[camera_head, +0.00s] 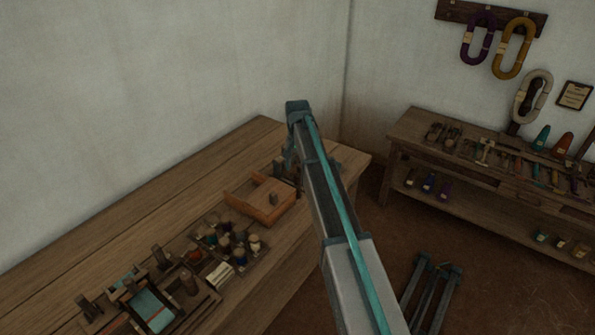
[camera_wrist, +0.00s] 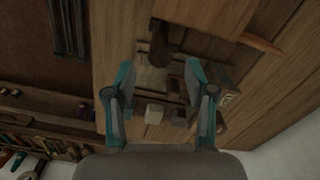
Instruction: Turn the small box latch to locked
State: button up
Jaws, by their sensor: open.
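An open wooden box (camera_head: 245,204) sits on the long table, with a short brown peg-like piece (camera_head: 273,199) at its right side. My gripper (camera_head: 287,168) is just beyond the box and partly hidden by my arm. In the wrist view my gripper (camera_wrist: 159,70) is open, its two teal fingers apart with nothing held. A dark rounded wooden piece (camera_wrist: 160,50) lies beyond and between the fingertips, near small pale blocks (camera_wrist: 155,114). The box's edge (camera_wrist: 205,12) shows at the top. I cannot tell which piece is the latch, nor its setting.
A tray of bobbins (camera_head: 238,250) and a shuttle rack with blue cloth (camera_head: 150,308) stand nearer on the table (camera_head: 140,215). A tool bench (camera_head: 440,155) is at right, with hanging yarn (camera_head: 513,48) above. The table's left strip is clear.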

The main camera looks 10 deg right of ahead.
aim_at(297, 174)
jog(key=shift+f+p, duration=0.35)
jog(key=shift+f, duration=1.4)
jog(key=shift+c, duration=0.4)
grip_shut()
